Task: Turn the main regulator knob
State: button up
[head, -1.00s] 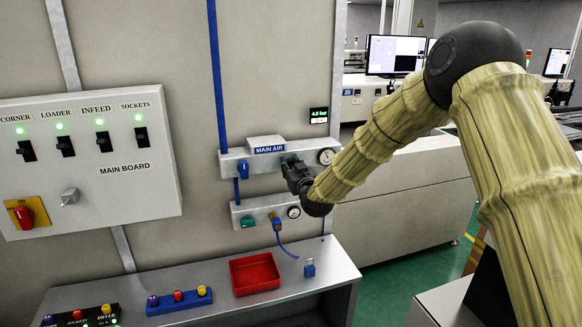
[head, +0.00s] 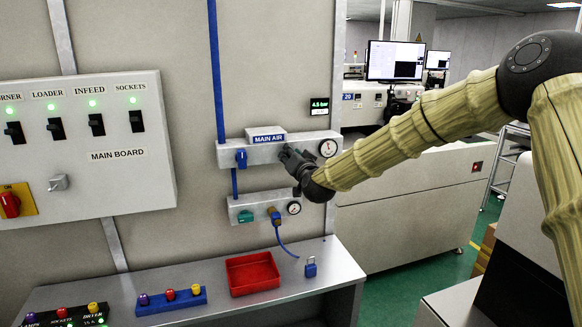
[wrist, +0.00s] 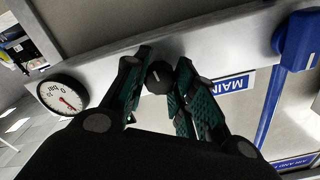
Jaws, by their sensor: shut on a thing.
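The main regulator knob (wrist: 158,77) is a round black knob with a white mark, seen in the wrist view on the grey MAIN AIR rail (head: 262,152). My gripper (wrist: 160,82) is shut on it, with a green-padded finger on each side. In the head view my gripper (head: 290,160) reaches the rail from the right and hides the knob. A round gauge (wrist: 62,95) with a red needle sits beside the knob; it also shows in the head view (head: 328,148). The small digital display (head: 319,107) above reads 4.5 bar.
A blue valve handle (head: 241,158) is on the rail's left end. A lower rail (head: 246,206) carries a teal part, a hose fitting and a gauge. The main board (head: 120,180) hangs left.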

jog(key=shift+f+m+b, duration=0.15)
jog(key=shift+m+b, duration=0.85)
jog(key=shift+m, duration=0.1)
jog(key=o, duration=1)
jog(key=shift+d, duration=0.1)
jog(key=shift+o, duration=0.2)
jog(key=v, duration=1.2)
